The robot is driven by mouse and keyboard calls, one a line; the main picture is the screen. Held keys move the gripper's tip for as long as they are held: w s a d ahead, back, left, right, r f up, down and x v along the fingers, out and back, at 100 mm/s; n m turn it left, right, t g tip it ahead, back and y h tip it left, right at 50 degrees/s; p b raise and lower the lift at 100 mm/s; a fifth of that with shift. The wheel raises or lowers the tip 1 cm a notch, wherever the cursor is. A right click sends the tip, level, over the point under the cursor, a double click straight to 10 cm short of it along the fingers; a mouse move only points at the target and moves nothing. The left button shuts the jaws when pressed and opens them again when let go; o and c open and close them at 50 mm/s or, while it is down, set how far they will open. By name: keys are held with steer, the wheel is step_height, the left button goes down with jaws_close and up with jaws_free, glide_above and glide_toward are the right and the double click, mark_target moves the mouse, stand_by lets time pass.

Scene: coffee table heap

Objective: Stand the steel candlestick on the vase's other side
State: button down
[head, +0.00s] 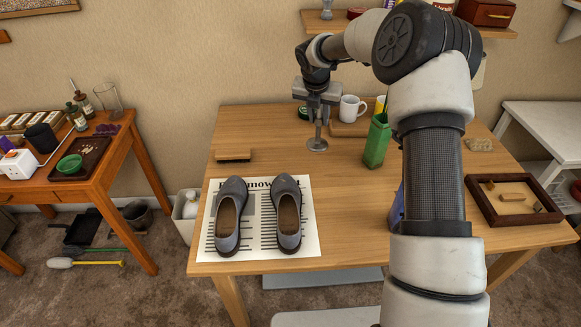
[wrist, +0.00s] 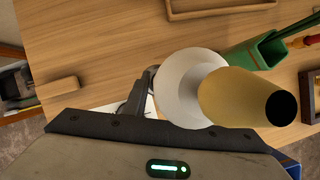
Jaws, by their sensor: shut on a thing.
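My gripper (head: 318,106) is shut on the steel candlestick (head: 318,146) and holds it upright above the back middle of the table. Its round base is at or just above the tabletop; I cannot tell whether it touches. The vase also shows in the wrist view (wrist: 265,50), beyond the candlestick. My arm hides the table just right of the vase.
A white mug (head: 350,108) and a wooden tray (head: 350,129) are behind. A brush (head: 233,155) and grey shoes (head: 286,212) on newspaper (head: 213,244) lie left and front. A framed wooden tray (head: 515,204) is at right. Table between shoes and vase is clear.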

mark_target(316, 140)
steer(key=shift+w+a, duration=0.1)
steer(key=shift+w, duration=0.15)
steer(key=shift+f, duration=0.35)
step_height(316, 140, down, 9)
steer(key=shift+f+b, duration=0.1)
steer(key=shift+b, duration=0.5)
steer(key=shift+f, duration=0.1)
steer(key=c, duration=1.4)
jaws_free()
steer(key=shift+f, duration=0.1)
steer(key=shift+c, duration=0.2)
